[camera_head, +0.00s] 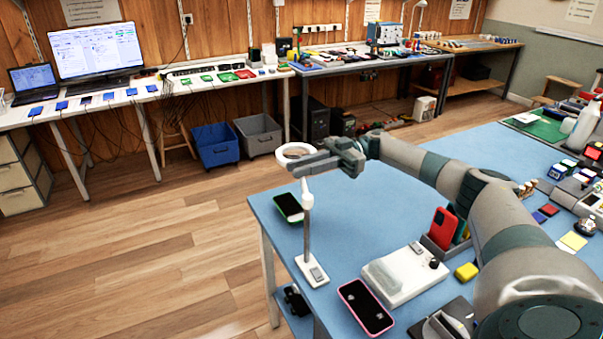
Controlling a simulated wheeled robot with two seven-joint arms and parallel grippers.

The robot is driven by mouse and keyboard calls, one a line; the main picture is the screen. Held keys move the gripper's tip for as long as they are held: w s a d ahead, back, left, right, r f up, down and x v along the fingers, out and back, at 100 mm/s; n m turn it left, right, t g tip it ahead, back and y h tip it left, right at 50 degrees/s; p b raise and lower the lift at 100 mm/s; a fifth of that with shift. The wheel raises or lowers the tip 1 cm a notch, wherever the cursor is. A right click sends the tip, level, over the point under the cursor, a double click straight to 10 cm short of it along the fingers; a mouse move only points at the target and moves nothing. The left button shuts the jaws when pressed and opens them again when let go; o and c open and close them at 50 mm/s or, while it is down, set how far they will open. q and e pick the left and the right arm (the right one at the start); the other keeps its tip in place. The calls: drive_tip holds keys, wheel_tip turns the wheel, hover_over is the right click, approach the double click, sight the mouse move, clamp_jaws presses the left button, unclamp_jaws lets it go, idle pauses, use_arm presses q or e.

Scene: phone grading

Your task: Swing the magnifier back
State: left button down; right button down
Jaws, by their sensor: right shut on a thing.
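The magnifier has a white ring-shaped head (291,149), a thin upright post (307,222) and a small white base (312,271) on the left edge of the blue table. My right arm comes in from the right, and its gripper (307,165) is shut on the magnifier just below and beside the head, above the post. The gripper hides the joint between head and post. My left gripper is not in view.
On the blue table (350,225), a green-edged phone (289,207) lies behind the post. The table's middle left is clear.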

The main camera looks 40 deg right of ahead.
drive_tip(key=shift+w+a+f+n+g+b, duration=0.1)
drive_tip(key=shift+w+a+n+g+b, duration=0.15)
drive_tip(key=shift+g, duration=0.25)
drive_tip(key=shift+a+n+g+b, duration=0.1)
drive_tip(key=shift+n+g+b, duration=0.15)
drive_tip(key=shift+g+b, duration=0.05)
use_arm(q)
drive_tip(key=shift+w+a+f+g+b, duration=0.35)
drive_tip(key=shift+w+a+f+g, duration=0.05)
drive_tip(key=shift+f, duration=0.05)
use_arm(e)
drive_tip(key=shift+a+n+g, duration=0.2)
drive_tip(key=shift+n+g, duration=0.2)
drive_tip(key=shift+g, duration=0.2)
drive_tip(key=c, duration=1.7)
unclamp_jaws()
drive_tip(key=shift+a+r, duration=0.1)
drive_tip(key=shift+r, duration=0.1)
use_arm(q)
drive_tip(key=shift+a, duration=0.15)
use_arm(e)
drive_tip(key=shift+o, duration=0.2)
drive_tip(key=shift+a, duration=0.1)
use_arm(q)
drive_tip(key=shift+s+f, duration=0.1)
use_arm(e)
drive_tip(key=shift+d+f, duration=0.1)
drive_tip(key=shift+d, duration=0.1)
